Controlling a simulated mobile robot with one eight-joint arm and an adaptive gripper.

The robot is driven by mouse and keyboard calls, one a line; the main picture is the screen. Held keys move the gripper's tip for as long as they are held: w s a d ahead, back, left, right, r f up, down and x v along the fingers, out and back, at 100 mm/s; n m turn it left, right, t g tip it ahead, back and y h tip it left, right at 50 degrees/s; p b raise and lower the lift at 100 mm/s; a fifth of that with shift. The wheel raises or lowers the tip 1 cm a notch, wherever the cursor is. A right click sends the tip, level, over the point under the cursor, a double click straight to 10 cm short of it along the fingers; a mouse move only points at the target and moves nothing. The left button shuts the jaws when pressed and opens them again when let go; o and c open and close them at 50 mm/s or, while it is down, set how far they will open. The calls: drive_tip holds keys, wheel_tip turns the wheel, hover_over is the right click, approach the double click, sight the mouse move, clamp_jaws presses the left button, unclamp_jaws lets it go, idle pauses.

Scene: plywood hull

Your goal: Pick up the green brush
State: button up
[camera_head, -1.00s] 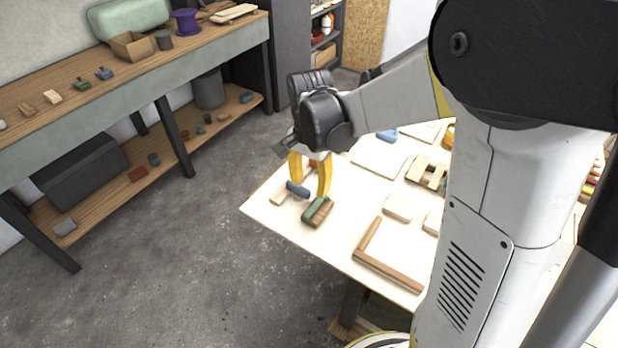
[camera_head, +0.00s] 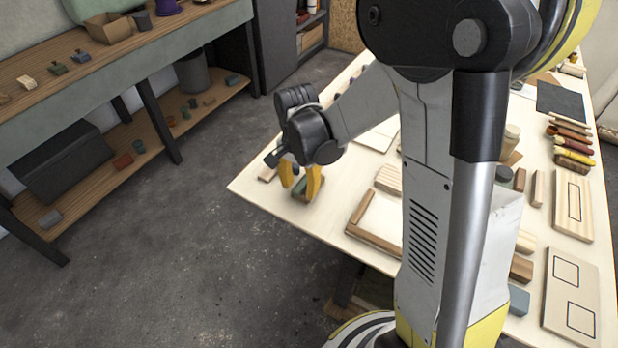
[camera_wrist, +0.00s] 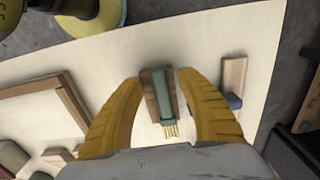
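The green brush (camera_wrist: 161,98) lies on the plywood tabletop, with a green block, brown wood edges and pale yellow bristles. It lies between the two yellow fingers of my gripper (camera_wrist: 158,80) in the wrist view. The gripper is open, with a gap visible on each side of the brush. In the head view my gripper (camera_head: 298,193) points down at the table's near left corner, and its fingers partly hide the green brush (camera_head: 302,186).
A wooden tool with a blue part (camera_wrist: 233,100) lies just right of the right finger. A wooden L-shaped frame (camera_head: 374,237) lies to the right on the table (camera_head: 335,221). The table edge is close. A workbench (camera_head: 100,72) stands across open floor.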

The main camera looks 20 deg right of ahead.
sight(302, 187)
clamp_jaws()
drive_tip(key=shift+r, duration=0.45)
drive_tip(key=r, duration=0.1)
drive_tip(key=r+p, duration=0.2)
drive_tip(key=r, duration=0.1)
drive_tip(key=shift+s+d, duration=0.1)
drive_tip(key=shift+d, duration=0.25)
drive_tip(key=s+d+r+p, duration=0.3)
drive_tip(key=d+r, duration=0.3)
drive_tip(key=d, duration=0.4)
drive_tip(key=shift+s, duration=0.7)
